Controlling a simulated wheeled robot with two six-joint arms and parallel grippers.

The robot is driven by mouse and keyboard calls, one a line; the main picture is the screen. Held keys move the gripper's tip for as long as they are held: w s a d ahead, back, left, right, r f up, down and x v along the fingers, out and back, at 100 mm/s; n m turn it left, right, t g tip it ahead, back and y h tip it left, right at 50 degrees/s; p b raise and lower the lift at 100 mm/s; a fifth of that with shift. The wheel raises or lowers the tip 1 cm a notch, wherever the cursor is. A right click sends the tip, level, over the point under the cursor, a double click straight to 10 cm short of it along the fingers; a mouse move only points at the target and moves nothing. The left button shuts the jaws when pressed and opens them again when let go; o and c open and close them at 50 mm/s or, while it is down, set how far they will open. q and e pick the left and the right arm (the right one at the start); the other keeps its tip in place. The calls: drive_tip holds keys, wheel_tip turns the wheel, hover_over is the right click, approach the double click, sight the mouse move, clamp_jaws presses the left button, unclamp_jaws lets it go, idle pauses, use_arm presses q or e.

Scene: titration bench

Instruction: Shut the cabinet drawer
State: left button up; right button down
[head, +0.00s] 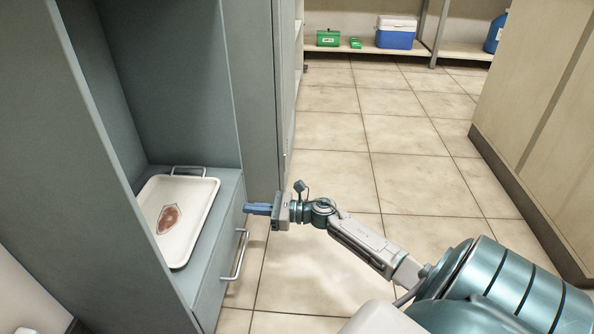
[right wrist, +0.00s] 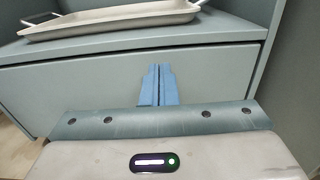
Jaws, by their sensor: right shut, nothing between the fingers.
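The cabinet (head: 172,75) is grey-green and stands at the left of the head view. Its drawer (head: 226,268) is below the open shelf, with a metal bar handle (head: 236,256). The drawer front (right wrist: 60,88) fills the middle of the right wrist view and looks about flush with the shelf edge. My right gripper (head: 247,209) is shut and empty, with its blue fingertips at the upper part of the drawer front. The fingertips (right wrist: 160,68) also show in the right wrist view; I cannot tell whether they touch it. My left gripper is not in view.
A white tray (head: 206,189) with a reddish-brown patch (head: 168,218) lies on the shelf above the drawer. Tiled floor (head: 330,130) is open to the right. A blue cooler (head: 396,38) and a green box (head: 328,38) stand on a far shelf.

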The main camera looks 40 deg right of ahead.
drive_tip(key=p+v, duration=0.5)
drive_tip(key=v, duration=0.5)
drive_tip(key=shift+s+d, duration=0.2)
drive_tip(key=shift+s+f, duration=0.1)
